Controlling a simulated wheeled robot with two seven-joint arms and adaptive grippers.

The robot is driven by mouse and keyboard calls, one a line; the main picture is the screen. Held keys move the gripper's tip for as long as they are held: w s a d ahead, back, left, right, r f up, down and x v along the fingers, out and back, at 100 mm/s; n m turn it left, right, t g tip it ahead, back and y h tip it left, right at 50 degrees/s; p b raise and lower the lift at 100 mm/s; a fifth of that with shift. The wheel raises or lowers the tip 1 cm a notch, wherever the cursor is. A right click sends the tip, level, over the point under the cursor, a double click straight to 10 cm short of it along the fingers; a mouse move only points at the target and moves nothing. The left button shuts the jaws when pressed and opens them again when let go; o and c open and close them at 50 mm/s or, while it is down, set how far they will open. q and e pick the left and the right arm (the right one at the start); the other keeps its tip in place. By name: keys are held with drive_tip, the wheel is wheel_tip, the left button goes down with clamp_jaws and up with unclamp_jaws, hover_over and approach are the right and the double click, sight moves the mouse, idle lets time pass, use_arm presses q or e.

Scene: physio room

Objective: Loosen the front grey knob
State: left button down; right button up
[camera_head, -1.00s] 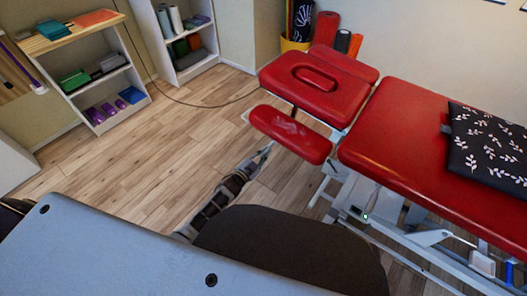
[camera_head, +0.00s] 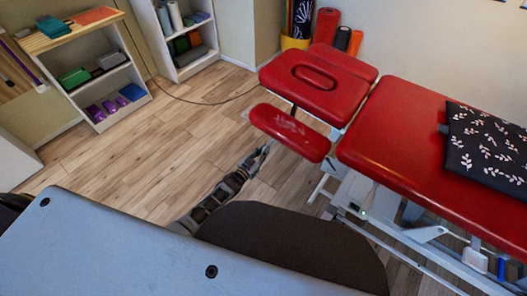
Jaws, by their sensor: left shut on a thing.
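The red treatment table (camera_head: 400,130) stands at the right, with a red headrest (camera_head: 345,98) and a red armrest pad (camera_head: 290,132) at its near left end. My left gripper (camera_head: 265,151) reaches up to the pad's left underside. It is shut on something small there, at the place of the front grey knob. The knob itself is too small and too covered by the fingers and pad to make out. My right gripper is not in view.
The table's white frame (camera_head: 350,192) stands close to the right of my arm. A dark patterned cushion (camera_head: 485,145) lies on the table. Shelves (camera_head: 95,75) stand along the back left wall. The wooden floor (camera_head: 150,130) between is clear.

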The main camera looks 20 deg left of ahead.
use_arm(q)
drive_tip(key=c, duration=1.4)
unclamp_jaws()
drive_tip(key=shift+s, duration=0.1)
drive_tip(key=shift+v, duration=5.9)
drive_tip(key=shift+r, duration=0.1)
